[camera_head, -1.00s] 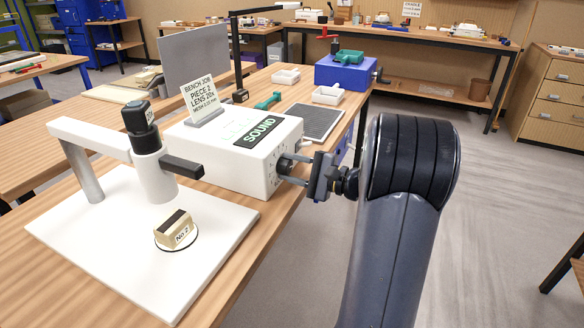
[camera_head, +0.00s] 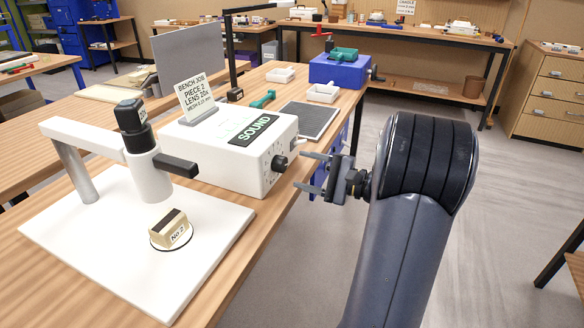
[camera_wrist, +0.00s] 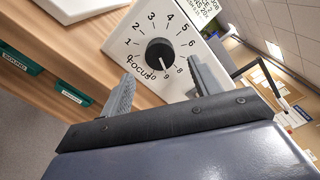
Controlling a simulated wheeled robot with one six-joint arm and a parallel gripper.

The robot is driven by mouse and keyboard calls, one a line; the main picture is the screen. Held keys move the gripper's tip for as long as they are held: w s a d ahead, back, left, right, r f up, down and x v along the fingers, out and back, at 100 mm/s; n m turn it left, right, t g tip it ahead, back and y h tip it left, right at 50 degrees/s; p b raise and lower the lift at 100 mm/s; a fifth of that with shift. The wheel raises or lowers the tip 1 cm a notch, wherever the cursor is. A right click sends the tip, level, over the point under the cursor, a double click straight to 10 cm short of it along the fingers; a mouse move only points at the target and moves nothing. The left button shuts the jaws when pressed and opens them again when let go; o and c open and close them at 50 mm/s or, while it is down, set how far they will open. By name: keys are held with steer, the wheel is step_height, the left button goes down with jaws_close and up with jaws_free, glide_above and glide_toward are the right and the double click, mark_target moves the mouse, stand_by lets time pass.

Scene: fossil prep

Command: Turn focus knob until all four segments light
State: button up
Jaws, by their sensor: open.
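The black focus knob (camera_head: 279,163) sits on the right face of a white box (camera_head: 225,168). In the wrist view the knob (camera_wrist: 160,53) has a ring of numbers and the word FOCUS around it. Its pale pointer mark appears to face the lower side, near 9, but is small. My gripper (camera_head: 307,171) is open and empty, just right of the knob and apart from it. In the wrist view its fingers (camera_wrist: 162,74) lie either side of the knob's line. A dark SOUND panel (camera_head: 255,130) lies on the box top; no four separate lit segments can be made out.
A white stand with a black-topped lens tube (camera_head: 150,165) stands left, over a labelled specimen (camera_head: 170,229). A job card (camera_head: 195,95) stands on the box. A dark mat (camera_head: 307,120) and blue box (camera_head: 338,70) lie beyond.

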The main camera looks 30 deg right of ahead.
mark_target(285, 165)
steer(key=v, duration=0.5)
steer(key=shift+s+d, duration=0.1)
stand_by(1.7)
steer(key=x, duration=1.1)
steer(key=shift+s+d, duration=0.1)
steer(key=shift+s, duration=0.05)
